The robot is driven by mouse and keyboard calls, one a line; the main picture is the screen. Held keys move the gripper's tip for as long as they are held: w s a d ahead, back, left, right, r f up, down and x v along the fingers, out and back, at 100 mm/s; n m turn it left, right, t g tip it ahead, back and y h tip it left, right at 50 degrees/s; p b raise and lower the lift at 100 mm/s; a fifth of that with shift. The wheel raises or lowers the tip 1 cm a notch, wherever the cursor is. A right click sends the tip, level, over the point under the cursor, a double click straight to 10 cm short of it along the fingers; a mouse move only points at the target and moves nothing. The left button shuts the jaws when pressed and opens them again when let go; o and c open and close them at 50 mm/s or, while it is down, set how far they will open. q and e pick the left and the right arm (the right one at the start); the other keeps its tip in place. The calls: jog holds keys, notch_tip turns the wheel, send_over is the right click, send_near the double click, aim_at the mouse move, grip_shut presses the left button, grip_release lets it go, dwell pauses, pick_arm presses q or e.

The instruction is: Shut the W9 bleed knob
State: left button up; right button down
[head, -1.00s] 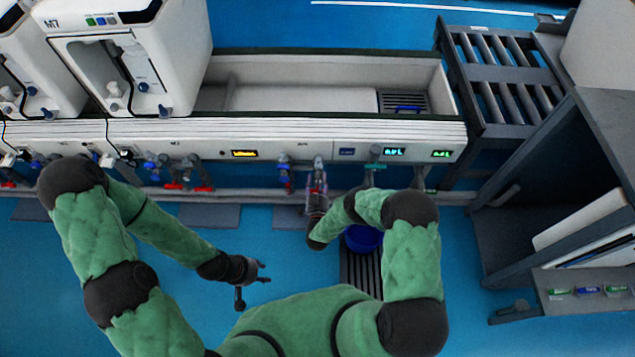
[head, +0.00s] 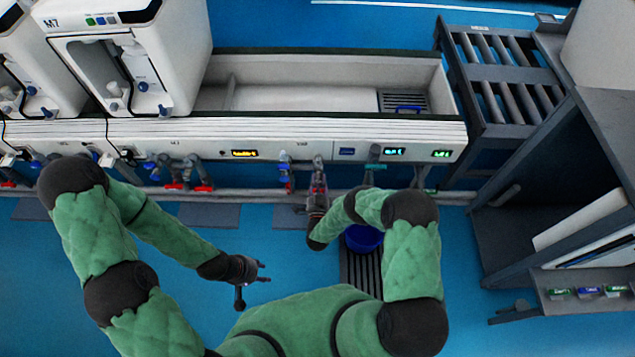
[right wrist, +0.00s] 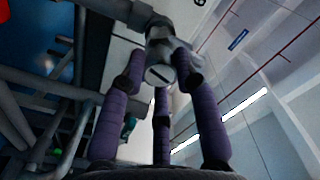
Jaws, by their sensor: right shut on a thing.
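The bleed knob (right wrist: 160,74) is a round grey cap with a dark slot across its face, on a grey pipe fitting in the right wrist view. Three purple fingers of my right gripper (right wrist: 162,82) are shut around it. In the head view my right gripper (head: 318,188) is at the valves below the front panel, and the knob cannot be made out there. I cannot read a W9 label. My left gripper (head: 263,272) is open and empty over the blue floor, away from the valves.
A long white trough bench (head: 330,98) runs behind the valves, with small displays on its front. White unit M7 (head: 185,50) stands at left. A blue bucket (head: 364,238) is below my right arm. Grey shelving (head: 590,180) and a roller rack (head: 508,80) stand at right.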

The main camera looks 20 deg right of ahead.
jog(key=m, duration=0.7)
jog(key=shift+w+d+r, duration=0.1)
jog(key=shift+w+r, duration=0.15)
jog(key=shift+r, duration=0.1)
jog(key=m, duration=0.4)
jog(key=shift+w+m, duration=0.1)
jog(key=shift+m, duration=1.5)
jog(key=shift+d, duration=0.1)
jog(key=c, duration=0.9)
grip_release()
jog(key=shift+s+f, duration=0.2)
